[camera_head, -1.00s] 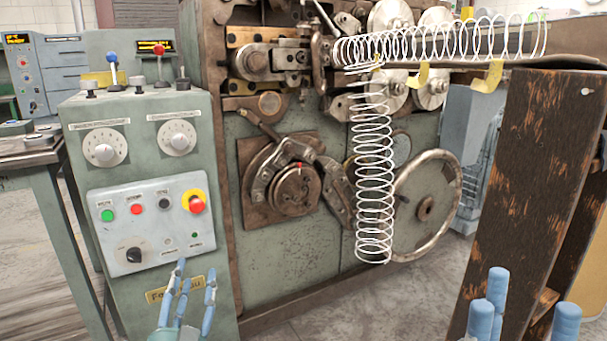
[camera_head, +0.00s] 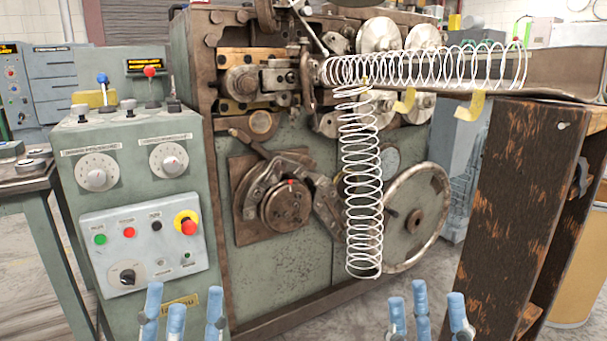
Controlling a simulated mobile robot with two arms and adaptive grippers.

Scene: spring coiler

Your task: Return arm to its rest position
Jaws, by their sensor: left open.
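My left gripper (camera_head: 182,312) shows at the bottom edge, in front of the lower part of the green control cabinet (camera_head: 135,225). Its blue-tipped fingers point up and stand apart, with nothing between them. My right gripper (camera_head: 428,312) is at the bottom edge right of centre, in front of the floor beside the brown wooden stand. Its fingers also point up, spread and empty. Both wrists and arms are cut off by the lower frame edge. Neither gripper visibly touches anything.
The spring coiler (camera_head: 260,150) fills the middle. One wire spring (camera_head: 362,190) hangs down its front, and another (camera_head: 440,68) lies along the trough. The cabinet's button panel (camera_head: 145,240) is at left. The wooden stand (camera_head: 520,200) rises at right. Floor shows between machine and stand.

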